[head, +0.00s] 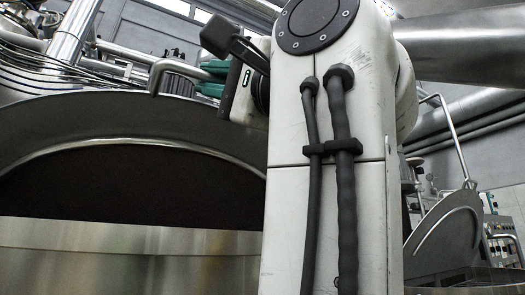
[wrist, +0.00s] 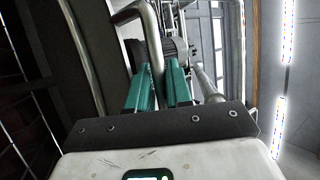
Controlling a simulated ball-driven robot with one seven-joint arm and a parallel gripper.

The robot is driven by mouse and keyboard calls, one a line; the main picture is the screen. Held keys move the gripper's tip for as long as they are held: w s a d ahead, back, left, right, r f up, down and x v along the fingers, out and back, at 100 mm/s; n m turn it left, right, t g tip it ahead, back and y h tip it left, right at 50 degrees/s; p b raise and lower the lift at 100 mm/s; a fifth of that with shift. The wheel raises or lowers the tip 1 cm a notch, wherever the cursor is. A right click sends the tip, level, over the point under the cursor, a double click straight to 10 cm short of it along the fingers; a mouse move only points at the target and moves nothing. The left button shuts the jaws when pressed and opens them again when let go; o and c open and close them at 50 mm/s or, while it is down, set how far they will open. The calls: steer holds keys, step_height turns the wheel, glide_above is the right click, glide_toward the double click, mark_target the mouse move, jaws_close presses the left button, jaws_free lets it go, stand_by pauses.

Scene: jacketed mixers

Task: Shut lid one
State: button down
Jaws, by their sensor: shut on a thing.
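A large grey lid (head: 120,112) stands raised over a wide steel vessel (head: 130,250) on the left of the head view. A bent metal handle (head: 170,66) sticks up from the lid's upper edge. My gripper (head: 206,78), with green fingers, is at that handle's right end. In the wrist view the handle (wrist: 152,35) runs down between the two green fingers of my gripper (wrist: 160,72), which are shut on it. The lid's dark face (wrist: 75,50) shows at the left there. No lid number is readable. My arm hides the lid's right edge in the head view.
A second vessel with a raised lid (head: 446,235) stands on the right, behind my arm. Pipes and a control cabinet (head: 504,240) are farther back on the right. More pipes and cables (head: 50,65) run behind the large lid.

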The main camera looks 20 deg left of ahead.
step_height(320, 180, down, 19)
steer(key=s+d+n+g+y+b, duration=0.2)
steer(key=n+y+b, duration=0.1)
steer(key=b, duration=0.9)
steer(key=shift+s+d+y, duration=0.25)
steer(key=shift+d+y, duration=0.05)
steer(key=shift+d, duration=0.05)
steer(key=shift+f, duration=0.15)
steer(key=c, duration=1.3)
jaws_free()
steer(key=shift+o, duration=0.9)
steer(key=shift+d, duration=0.1)
steer(key=v, duration=1)
steer(key=shift+d, duration=0.35)
